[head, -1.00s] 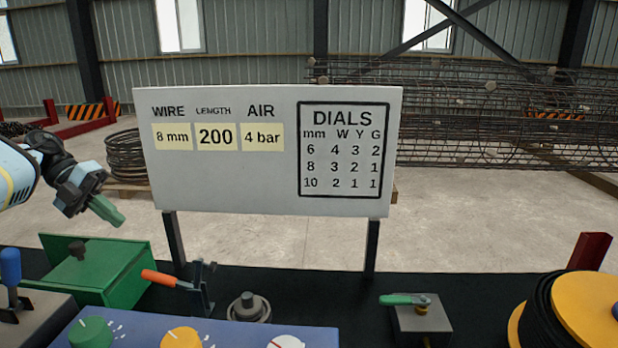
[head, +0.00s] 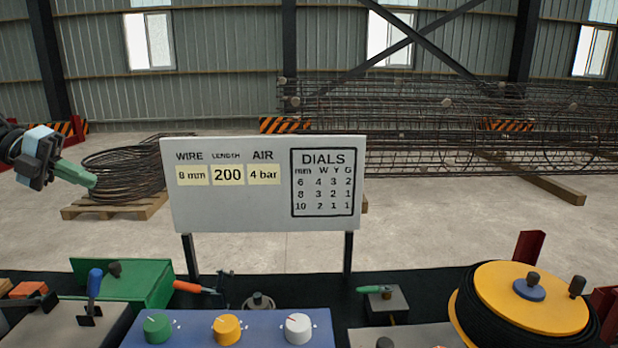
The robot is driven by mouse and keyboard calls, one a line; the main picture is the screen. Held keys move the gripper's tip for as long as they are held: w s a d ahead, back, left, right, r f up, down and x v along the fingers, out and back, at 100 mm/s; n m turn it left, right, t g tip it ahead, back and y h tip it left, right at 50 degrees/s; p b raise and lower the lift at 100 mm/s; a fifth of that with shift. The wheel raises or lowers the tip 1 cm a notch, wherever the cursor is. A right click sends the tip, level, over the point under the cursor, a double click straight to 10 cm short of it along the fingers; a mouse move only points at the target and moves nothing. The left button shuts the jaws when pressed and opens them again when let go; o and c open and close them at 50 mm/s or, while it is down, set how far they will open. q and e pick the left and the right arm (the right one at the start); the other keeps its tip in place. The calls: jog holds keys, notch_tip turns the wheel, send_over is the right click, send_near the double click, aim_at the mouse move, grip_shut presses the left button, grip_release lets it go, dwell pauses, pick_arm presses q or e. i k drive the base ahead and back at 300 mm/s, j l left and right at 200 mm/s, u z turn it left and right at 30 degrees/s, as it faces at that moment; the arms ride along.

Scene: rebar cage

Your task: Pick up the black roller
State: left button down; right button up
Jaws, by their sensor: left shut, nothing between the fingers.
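My left gripper (head: 78,175), with green fingers, is at the left edge in the head view. It is shut and empty, in the air above and behind the green box (head: 150,285). No part is plainly the black roller. Small dark round pieces show: a dark cylinder (head: 577,286) at the right of the yellow spool, a dark knob (head: 115,268) on the green box, and a dark grey round piece (head: 258,301) behind the blue panel. A black piece (head: 385,343) is cut off by the bottom edge. My gripper touches none of them. My right gripper is out of view.
The blue panel (head: 180,343) carries green, yellow and white dials. The yellow spool (head: 500,305) with black wire stands at right.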

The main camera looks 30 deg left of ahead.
aim_at(258, 301)
jog(key=k+l, duration=0.9)
jog(key=k, duration=0.2)
